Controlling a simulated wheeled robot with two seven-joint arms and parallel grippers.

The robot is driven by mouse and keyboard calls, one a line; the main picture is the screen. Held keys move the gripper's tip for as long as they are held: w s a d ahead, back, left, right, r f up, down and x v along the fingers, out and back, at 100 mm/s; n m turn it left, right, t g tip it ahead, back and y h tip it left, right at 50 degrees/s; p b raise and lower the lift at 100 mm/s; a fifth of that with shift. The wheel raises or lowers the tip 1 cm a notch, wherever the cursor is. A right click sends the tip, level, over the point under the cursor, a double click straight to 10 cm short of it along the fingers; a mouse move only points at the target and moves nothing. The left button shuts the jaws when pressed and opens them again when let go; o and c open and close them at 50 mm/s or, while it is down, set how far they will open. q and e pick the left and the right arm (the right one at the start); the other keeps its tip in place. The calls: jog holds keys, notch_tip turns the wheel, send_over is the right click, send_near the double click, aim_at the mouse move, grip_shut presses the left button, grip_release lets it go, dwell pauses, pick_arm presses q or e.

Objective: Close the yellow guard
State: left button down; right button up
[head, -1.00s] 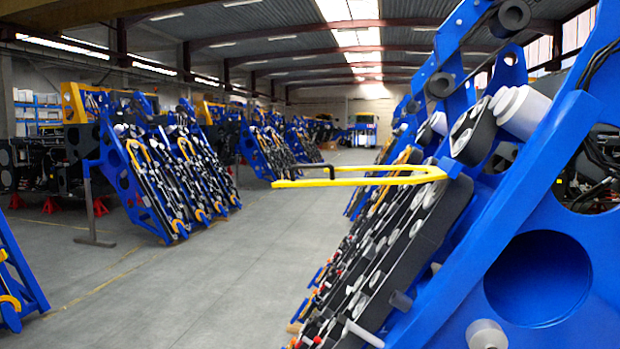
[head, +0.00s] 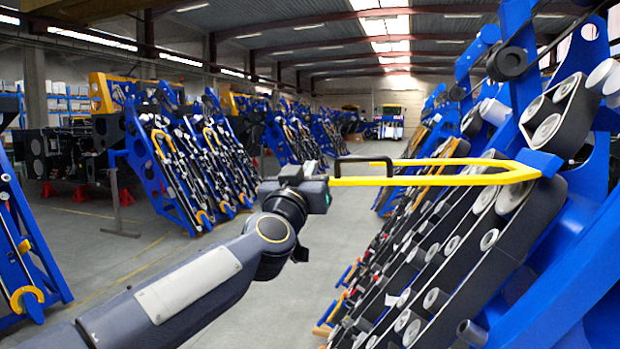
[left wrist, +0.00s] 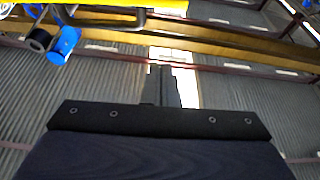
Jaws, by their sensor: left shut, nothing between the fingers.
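The yellow guard (head: 450,178) is a long U-shaped bar. It sticks out level to the left from a blue bracket (head: 540,163) on the machine at the right. A black handle (head: 362,160) sits near its free end. My left gripper (head: 322,193) is at the free left end of the guard, shut and empty. Whether it touches the guard I cannot tell. In the left wrist view, the shut fingers (left wrist: 163,86) point up at the roof, and the yellow bar (left wrist: 60,17) with the black handle crosses the top, apart from the fingertips. My right gripper is not in view.
The near harvester machine, with slanted black rows and rollers (head: 490,240), fills the right side. More blue machines (head: 185,165) stand along the left. The grey floor aisle (head: 310,280) between them is clear.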

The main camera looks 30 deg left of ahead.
pick_arm(q)
jog(key=w+a+f, duration=0.1)
jog(key=w+f, duration=0.1)
jog(key=w, duration=0.4)
jog(key=shift+a+f, duration=0.15)
jog(key=shift+a, duration=0.05)
